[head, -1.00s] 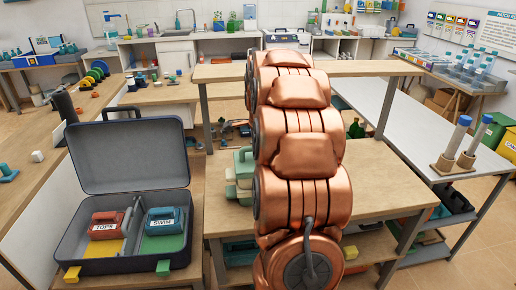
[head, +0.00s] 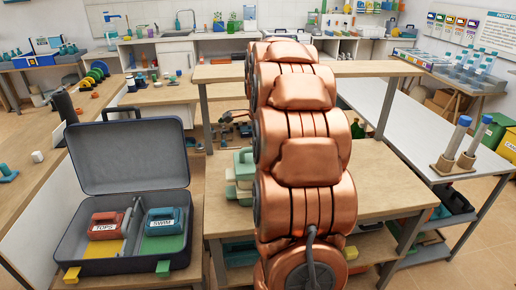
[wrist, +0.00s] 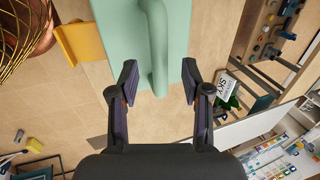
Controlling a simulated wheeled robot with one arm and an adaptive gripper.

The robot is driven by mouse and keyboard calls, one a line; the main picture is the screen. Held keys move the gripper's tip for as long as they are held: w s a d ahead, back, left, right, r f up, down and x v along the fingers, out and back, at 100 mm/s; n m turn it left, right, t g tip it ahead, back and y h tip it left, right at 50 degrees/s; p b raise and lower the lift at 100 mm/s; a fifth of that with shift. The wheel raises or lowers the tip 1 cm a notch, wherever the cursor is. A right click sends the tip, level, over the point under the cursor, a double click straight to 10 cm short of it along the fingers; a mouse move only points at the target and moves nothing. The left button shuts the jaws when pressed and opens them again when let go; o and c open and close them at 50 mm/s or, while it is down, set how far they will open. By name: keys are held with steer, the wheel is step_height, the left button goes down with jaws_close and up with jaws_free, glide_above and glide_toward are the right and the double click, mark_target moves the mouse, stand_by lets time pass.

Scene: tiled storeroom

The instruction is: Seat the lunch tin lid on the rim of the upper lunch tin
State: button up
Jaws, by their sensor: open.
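In the wrist view my gripper (wrist: 160,78) is open, with its two dark fingers apart. A mint-green piece with a raised rounded bar (wrist: 158,45), which looks like the lunch tin lid with its handle, lies ahead. The end of the bar is between the fingertips, with gaps showing on both sides. In the head view a stack of mint-green and cream tins (head: 243,172) stands on the wooden table, partly hidden by my arm. I cannot tell its upper tin from its lid there. My gripper is hidden in the head view.
An open grey case (head: 130,262) with red and blue labelled pieces stands at the left. A raised wooden shelf (head: 375,68) spans behind my arm. A bench with tube holders (head: 455,165) is at the right. A yellow piece (wrist: 80,42) adjoins the green piece.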

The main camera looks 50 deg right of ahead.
steer(key=v, duration=0.8)
stand_by(0.4)
steer(key=s+a+f+n+y+p, duration=0.1)
steer(key=s+a+n, duration=0.25)
steer(key=a, duration=0.35)
steer(key=s+a+f+n+g, duration=0.15)
steer(key=a+n, duration=0.25)
steer(key=a, duration=0.4)
steer(key=s+a+n+y+p, duration=0.1)
steer(key=s+a+n, duration=0.25)
steer(key=a, duration=0.35)
steer(key=s+a+f+n+g+p, duration=0.1)
steer(key=s+a+f+n, duration=0.2)
steer(key=s+a+n, duration=0.3)
steer(key=s+a+f+n+g+p, duration=0.1)
steer(key=s+a+f+n+g, duration=0.1)
steer(key=s+a+n, duration=0.5)
steer(key=s+f+n, duration=0.1)
steer(key=s, duration=0.5)
steer(key=shift+a, duration=0.15)
steer(key=shift+f, duration=0.1)
steer(key=shift+c, duration=0.6)
